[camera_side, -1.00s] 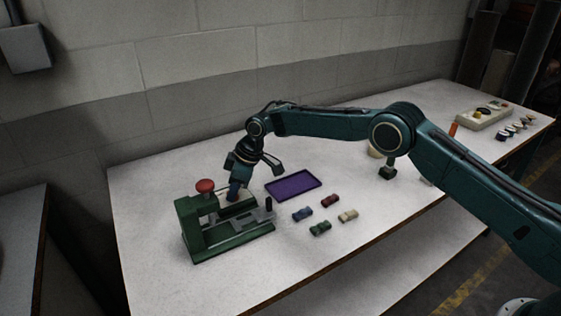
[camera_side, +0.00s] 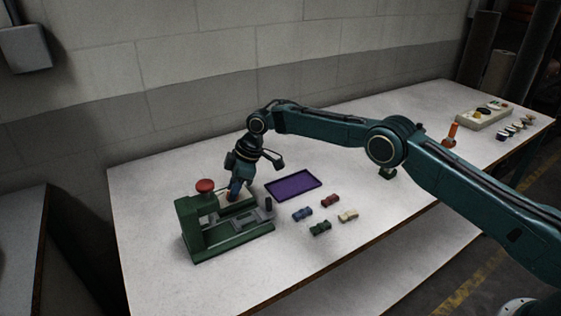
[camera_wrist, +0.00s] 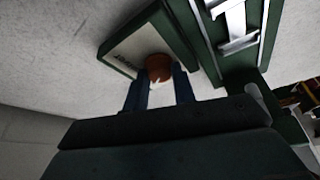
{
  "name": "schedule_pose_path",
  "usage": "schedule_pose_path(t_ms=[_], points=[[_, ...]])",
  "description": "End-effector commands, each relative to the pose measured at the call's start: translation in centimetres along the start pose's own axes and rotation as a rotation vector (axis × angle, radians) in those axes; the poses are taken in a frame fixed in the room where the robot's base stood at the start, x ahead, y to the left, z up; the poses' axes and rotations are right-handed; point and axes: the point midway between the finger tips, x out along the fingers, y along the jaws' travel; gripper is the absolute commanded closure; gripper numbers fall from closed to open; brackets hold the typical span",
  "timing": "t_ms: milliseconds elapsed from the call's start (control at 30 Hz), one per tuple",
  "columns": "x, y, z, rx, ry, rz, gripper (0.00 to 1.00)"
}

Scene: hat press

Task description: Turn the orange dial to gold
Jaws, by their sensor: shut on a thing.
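The orange dial (camera_wrist: 158,66) is a round orange-brown knob on a pale panel (camera_wrist: 126,62) with dark lettering and a green frame. A small white mark shows on the dial's near edge. My gripper (camera_wrist: 160,74) has its two blue fingers on either side of the dial, shut on it. In the side view my gripper (camera_side: 235,192) points down behind the green press (camera_side: 205,238), and the dial is mostly hidden there. The lettering is too small and partly covered, so I cannot tell which setting the dial points to.
The press has a red knob (camera_side: 205,186) on top, close left of my gripper. A purple tray (camera_side: 293,185) lies to the right. Several small toy-like blocks (camera_side: 321,228) lie in front of it. An orange-handled tool (camera_side: 452,133) and a panel box (camera_side: 483,117) stand far right.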

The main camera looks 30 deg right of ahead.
Motion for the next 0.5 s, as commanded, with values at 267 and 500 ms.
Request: schedule_pose_path(t_ms=[267,500], points=[[-0.02,-0.03,-0.06,-0.002,0.001,0.0,0.52],[-0.14,-0.01,-0.03,-0.001,0.001,0.0,0.52]])
